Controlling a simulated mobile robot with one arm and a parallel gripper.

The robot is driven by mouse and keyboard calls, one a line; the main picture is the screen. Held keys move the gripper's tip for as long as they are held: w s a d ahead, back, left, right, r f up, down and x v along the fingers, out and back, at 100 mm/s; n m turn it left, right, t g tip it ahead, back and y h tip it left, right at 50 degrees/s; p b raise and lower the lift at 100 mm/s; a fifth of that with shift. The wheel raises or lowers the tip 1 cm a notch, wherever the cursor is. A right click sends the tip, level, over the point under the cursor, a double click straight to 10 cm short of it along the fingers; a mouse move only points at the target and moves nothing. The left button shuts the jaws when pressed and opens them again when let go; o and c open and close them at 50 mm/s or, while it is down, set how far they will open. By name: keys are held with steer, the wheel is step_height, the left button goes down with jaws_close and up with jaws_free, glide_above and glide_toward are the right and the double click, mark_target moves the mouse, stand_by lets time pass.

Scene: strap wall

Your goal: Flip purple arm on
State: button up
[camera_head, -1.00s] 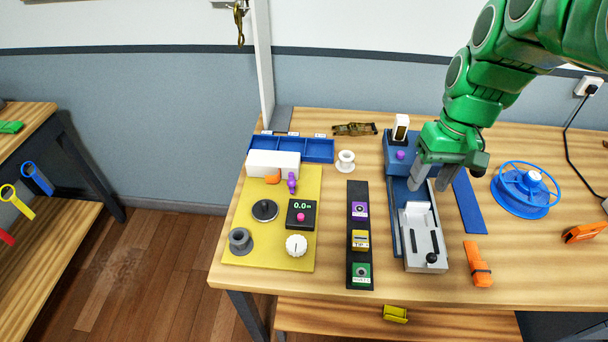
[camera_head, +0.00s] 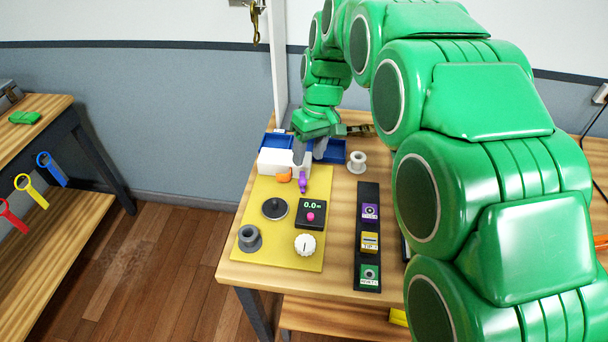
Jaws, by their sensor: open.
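The purple arm (camera_head: 302,182) is a small lever on the yellow board (camera_head: 254,226), at the right end of a white box (camera_head: 274,162). It looks roughly upright, and I cannot tell which position it is set to. My gripper (camera_head: 312,157) is open and empty just above and behind the purple arm, with its fingers pointing down. The fingers appear close to the arm, but I cannot tell whether they touch it. An orange part (camera_head: 284,175) sits on the white box's front, left of the purple arm.
The yellow board also holds a black disc (camera_head: 275,208), a display box (camera_head: 311,213), a white knob (camera_head: 305,244) and a grey spool (camera_head: 249,238). A blue tray (camera_head: 335,152) lies behind. A white spool (camera_head: 357,161) and a black strip (camera_head: 368,238) stand to the right.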

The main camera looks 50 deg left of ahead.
mark_target(303, 179)
steer(key=shift+s+f, duration=0.25)
steer(key=shift+f, duration=1)
steer(key=shift+s+f, duration=0.2)
steer(key=shift+f, duration=1.05)
steer(key=shift+s+f, duration=0.25)
steer(key=shift+f, duration=1)
jaws_close()
